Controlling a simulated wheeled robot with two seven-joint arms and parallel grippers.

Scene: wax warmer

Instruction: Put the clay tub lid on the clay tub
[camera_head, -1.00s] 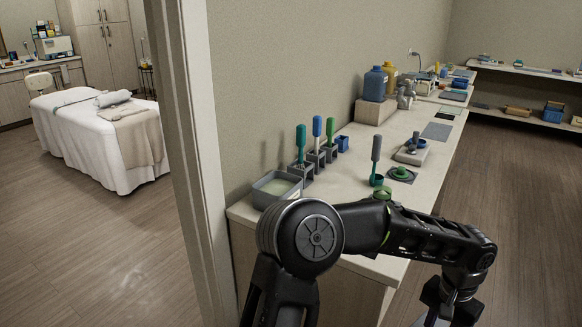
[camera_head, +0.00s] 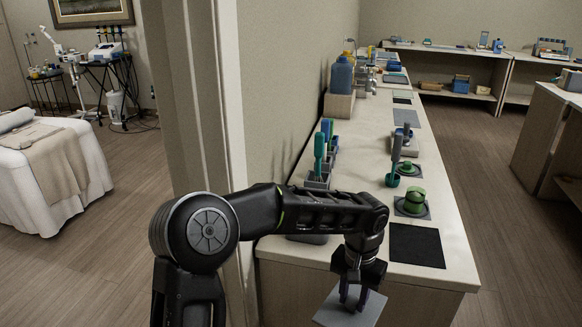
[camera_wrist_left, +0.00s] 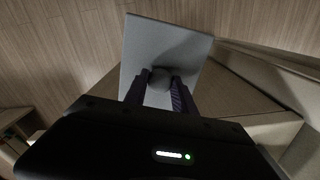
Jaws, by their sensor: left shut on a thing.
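My left gripper (camera_head: 355,291) is shut on the knob of a flat grey square plate, which looks like the clay tub lid (camera_head: 336,309). It holds the plate in front of the counter's near edge, below the counter top. In the left wrist view, the fingers (camera_wrist_left: 161,88) close on the round knob of the lid (camera_wrist_left: 145,45), and the plate lies beyond them over the floor. The clay tub (camera_head: 307,239) seems to be the grey box at the counter's near left corner. It is mostly hidden behind my left arm. My right gripper is not in view.
On the counter (camera_head: 450,255) lies an empty dark mat (camera_head: 417,246) near the front right. Behind it are a green pot (camera_head: 413,203), a teal cup with a grey-handled tool (camera_head: 393,180) and several tools in holders (camera_head: 319,160). A door frame (camera_head: 195,110) stands left.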

